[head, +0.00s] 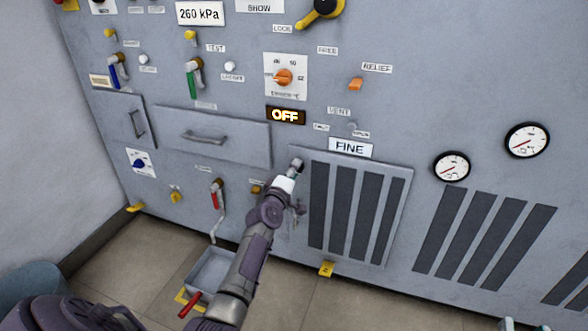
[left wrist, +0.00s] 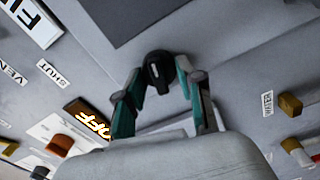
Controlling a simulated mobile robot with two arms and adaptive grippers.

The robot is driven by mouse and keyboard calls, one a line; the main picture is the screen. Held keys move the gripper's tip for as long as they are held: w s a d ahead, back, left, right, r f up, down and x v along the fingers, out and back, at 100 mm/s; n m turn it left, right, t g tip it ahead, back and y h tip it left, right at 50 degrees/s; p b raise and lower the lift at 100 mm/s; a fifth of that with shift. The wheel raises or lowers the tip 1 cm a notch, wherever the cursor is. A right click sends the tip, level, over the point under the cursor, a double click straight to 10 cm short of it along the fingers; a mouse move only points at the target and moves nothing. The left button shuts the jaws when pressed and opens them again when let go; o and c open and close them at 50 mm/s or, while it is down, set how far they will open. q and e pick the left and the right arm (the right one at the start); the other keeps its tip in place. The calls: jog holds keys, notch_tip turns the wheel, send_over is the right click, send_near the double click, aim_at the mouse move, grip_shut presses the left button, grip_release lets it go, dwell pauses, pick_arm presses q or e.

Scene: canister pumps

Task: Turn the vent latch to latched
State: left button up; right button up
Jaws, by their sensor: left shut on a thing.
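A small black latch (head: 297,163) sits at the upper left corner of the louvred vent panel (head: 403,183). In the left wrist view the black latch (left wrist: 160,72) has a pale mark on its face. My left gripper (head: 293,171) is on it, with one teal finger on each side in the left wrist view (left wrist: 160,80). It is shut on the latch, and the fingers hide part of the latch's sides.
A grey drawer (head: 235,132) and an OFF display (head: 285,115) are left of and above the latch. A red-handled valve (head: 215,195) and a yellow knob (head: 256,189) are to the left. A tray (head: 208,271) stands on the floor below. Two gauges (head: 451,166) are to the right.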

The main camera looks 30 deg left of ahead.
pick_arm(q)
jog(key=shift+n, duration=1.2)
pick_arm(e)
jog(key=shift+d+f+g+h, duration=0.15)
jog(key=shift+f+g+h, duration=0.2)
jog(key=shift+f, duration=0.4)
pick_arm(q)
jog(key=shift+n, duration=0.3)
pick_arm(e)
jog(key=shift+f, duration=0.15)
pick_arm(q)
jog(key=o, duration=1.1)
jog(key=shift+f, duration=0.1)
jog(key=shift+o, duration=0.2)
pick_arm(e)
jog(key=shift+f, duration=0.1)
pick_arm(q)
jog(key=v, duration=1.2)
